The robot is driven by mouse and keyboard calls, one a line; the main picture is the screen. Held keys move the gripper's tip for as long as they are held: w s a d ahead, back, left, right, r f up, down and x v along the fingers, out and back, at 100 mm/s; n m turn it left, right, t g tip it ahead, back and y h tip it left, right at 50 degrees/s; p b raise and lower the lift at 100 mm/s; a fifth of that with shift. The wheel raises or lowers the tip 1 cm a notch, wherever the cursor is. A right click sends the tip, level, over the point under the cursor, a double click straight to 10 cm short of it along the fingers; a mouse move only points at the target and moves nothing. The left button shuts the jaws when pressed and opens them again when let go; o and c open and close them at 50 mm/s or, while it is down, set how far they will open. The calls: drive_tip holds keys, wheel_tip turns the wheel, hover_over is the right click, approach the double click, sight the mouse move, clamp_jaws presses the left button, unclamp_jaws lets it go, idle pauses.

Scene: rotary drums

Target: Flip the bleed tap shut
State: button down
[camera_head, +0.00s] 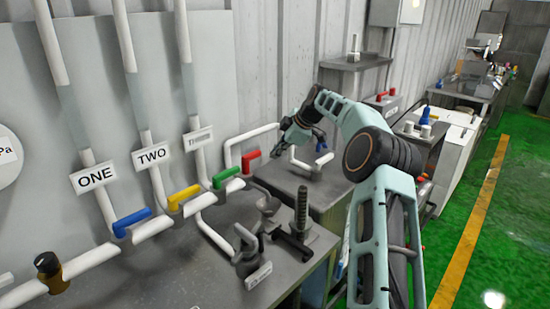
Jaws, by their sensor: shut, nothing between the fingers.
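No label that I can read says bleed, so I cannot tell for certain which tap is the bleed tap. A red-handled tap (251,159) sits on a white pipe at the back end of the near bench. My gripper (277,152) is shut and empty, pointing down just right of this red handle; I cannot tell whether they touch. The gripper is small and dark here, so its fingertips are hard to make out. A blue handle (136,217), a yellow handle (184,197) and a green handle (226,177) lie along the pipes below signs ONE, TWO and THREE.
A black-and-brass valve (50,268) stands at the front left. A grey clamp (246,247) and a threaded post (300,212) stand on the grey bench (185,270). A small white pipe (311,162) rises behind. Green floor (490,220) is open at the right.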

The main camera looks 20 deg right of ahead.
drive_tip(key=s+d+r, duration=0.1)
drive_tip(key=d+r, duration=0.3)
drive_tip(key=r, duration=0.2)
drive_tip(key=shift+s+d+r, duration=0.25)
drive_tip(key=shift+s+r, duration=0.05)
drive_tip(key=shift+r, duration=0.05)
drive_tip(key=shift+a, duration=0.1)
